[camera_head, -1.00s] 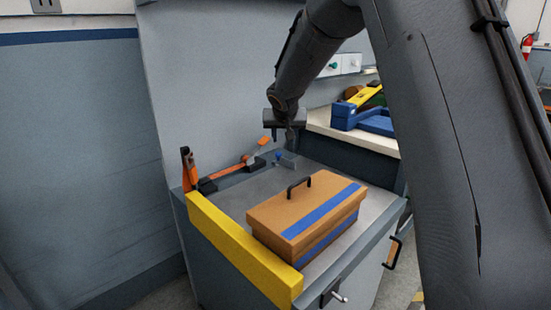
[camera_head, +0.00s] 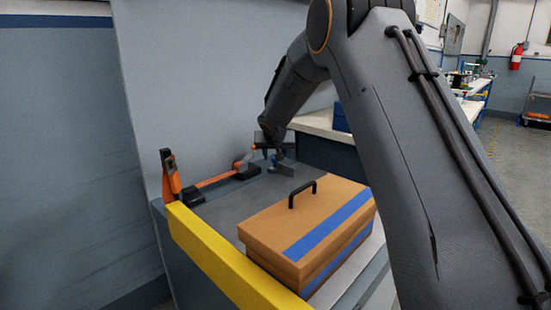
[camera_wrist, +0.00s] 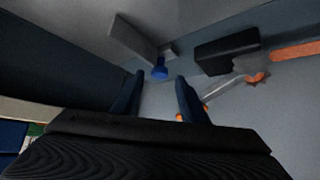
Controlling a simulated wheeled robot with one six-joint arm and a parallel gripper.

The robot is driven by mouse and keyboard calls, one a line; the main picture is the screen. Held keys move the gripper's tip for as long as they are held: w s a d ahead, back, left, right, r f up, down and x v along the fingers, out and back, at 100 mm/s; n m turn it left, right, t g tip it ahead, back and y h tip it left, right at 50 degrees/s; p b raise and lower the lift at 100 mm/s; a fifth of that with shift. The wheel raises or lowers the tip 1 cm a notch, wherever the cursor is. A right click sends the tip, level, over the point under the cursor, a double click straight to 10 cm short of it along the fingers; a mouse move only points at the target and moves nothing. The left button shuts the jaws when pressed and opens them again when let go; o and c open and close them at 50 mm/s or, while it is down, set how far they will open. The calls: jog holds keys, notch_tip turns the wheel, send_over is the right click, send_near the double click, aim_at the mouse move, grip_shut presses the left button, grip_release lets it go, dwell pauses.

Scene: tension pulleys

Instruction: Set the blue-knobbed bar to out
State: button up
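In the wrist view the knob appears between and just beyond the fingertips. I cannot tell whether either finger touches it.
An orange-handled clamp (camera_head: 212,178) lies left of the knob, with a black block (camera_wrist: 228,50) close by. A brown toolbox (camera_head: 305,225) with a black handle and blue stripes takes up the front. A yellow rail (camera_head: 225,255) edges the left side. Bare grey top (camera_head: 225,205) lies between.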

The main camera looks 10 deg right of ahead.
jog(key=shift+x, duration=1.05)
